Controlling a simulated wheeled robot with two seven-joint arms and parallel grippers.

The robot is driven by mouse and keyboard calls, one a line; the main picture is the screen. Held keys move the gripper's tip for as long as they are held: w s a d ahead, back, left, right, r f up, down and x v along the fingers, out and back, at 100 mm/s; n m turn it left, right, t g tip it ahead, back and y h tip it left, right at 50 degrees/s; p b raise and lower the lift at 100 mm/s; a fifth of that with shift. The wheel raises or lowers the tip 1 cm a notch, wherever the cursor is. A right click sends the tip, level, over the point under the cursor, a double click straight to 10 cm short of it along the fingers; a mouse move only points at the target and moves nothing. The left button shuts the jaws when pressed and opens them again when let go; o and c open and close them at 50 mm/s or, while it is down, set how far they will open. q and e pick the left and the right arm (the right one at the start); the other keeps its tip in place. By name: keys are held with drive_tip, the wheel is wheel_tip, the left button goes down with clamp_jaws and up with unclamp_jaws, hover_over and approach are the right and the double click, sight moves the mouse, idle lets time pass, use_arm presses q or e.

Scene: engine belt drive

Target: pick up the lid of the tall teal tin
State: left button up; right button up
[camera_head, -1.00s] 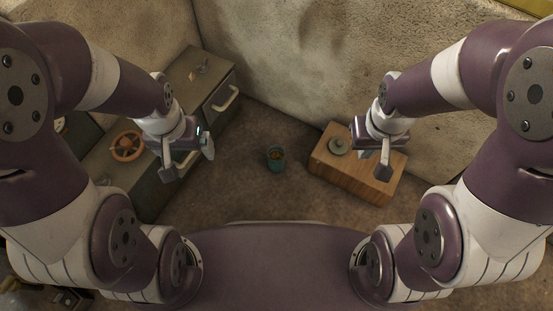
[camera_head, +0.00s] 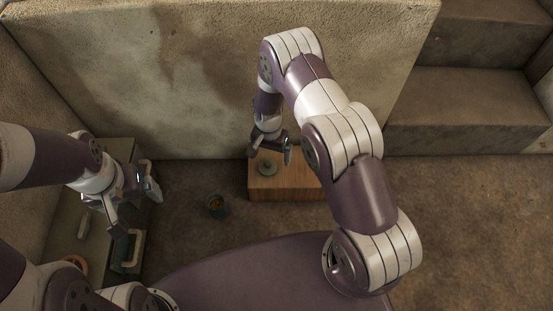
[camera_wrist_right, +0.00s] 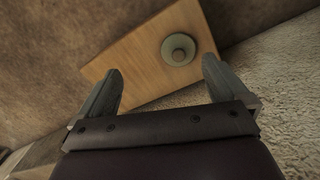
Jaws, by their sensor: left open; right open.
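The teal tin (camera_head: 216,206) stands on the floor left of a wooden box. Its top is open and something brownish shows inside. A round grey-green lid with a knob (camera_head: 267,169) lies on the wooden box; it also shows in the right wrist view (camera_wrist_right: 179,50), knob facing the camera. My right gripper (camera_head: 270,155) is open and empty above the box, near the lid. In the wrist view the lid lies beyond the fingertips (camera_wrist_right: 162,68), between their lines, nearer the right finger. My left gripper (camera_head: 134,203) is open and empty at the left, over the cabinets.
The wooden box (camera_head: 290,187) stands against a pale rough wall (camera_head: 180,80). Grey cabinets with handles (camera_head: 118,155) stand at the left, close to my left gripper. Stone steps (camera_head: 460,120) rise at the right. The floor right of the box is clear.

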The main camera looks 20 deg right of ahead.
sight(268, 163)
drive_tip(key=w+f+m+b, duration=0.1)
drive_tip(key=f, duration=0.1)
drive_tip(key=w+f+m+b, duration=0.1)
drive_tip(key=f+b, duration=0.1)
drive_tip(key=w+f+m+b, duration=0.1)
drive_tip(key=f+b, duration=0.1)
drive_tip(key=f, duration=0.1)
drive_tip(key=shift+t, duration=0.4)
drive_tip(key=f+b, duration=0.4)
drive_tip(key=f, duration=0.1)
drive_tip(key=shift+a, duration=0.25)
drive_tip(key=shift+r, duration=0.15)
use_arm(q)
wheel_tip(268, 163, down, 9)
drive_tip(key=shift+w, duration=0.15)
use_arm(e)
drive_tip(key=c, duration=1.1)
